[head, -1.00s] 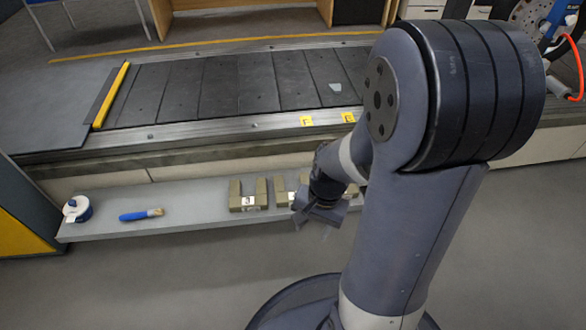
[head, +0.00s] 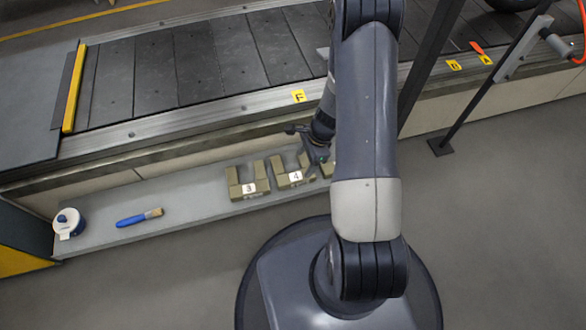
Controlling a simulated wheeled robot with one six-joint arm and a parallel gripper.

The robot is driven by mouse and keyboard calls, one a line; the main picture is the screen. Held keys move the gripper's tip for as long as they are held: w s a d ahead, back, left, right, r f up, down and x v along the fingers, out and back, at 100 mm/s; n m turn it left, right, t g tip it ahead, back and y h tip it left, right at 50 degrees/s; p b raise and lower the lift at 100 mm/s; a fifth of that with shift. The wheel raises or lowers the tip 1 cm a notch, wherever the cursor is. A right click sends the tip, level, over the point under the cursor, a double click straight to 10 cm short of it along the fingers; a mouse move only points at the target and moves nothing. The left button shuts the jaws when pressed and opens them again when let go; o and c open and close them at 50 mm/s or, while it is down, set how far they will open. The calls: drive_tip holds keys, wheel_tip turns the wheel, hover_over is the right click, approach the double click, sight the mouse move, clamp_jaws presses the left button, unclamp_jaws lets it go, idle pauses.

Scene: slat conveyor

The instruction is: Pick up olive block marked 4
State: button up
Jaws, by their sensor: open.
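The olive block marked 4 (head: 293,181) is a U-shaped block on the grey shelf below the conveyor, its two prongs pointing away from me. Its white label with a 4 faces me. My gripper (head: 303,142) is just behind and above the block's right side, partly hidden by my arm. Its jaws are open, and I see nothing held between them. Whether a finger touches the block cannot be told.
An olive block marked 3 (head: 247,190) stands close on the left. Another olive block (head: 327,170) shows partly behind my arm on the right. A blue-handled brush (head: 136,218) and a white-and-blue tape roll (head: 69,223) lie further left on the shelf (head: 190,212). The conveyor edge (head: 200,115) runs behind.

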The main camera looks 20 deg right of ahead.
sight(297, 176)
drive_tip(key=b+x, duration=0.2)
drive_tip(key=x, duration=0.2)
drive_tip(key=b+x, duration=0.2)
drive_tip(key=x, duration=0.2)
drive_tip(key=shift+s+a+f, duration=0.2)
drive_tip(key=shift+f, duration=0.1)
drive_tip(key=shift+c, duration=0.3)
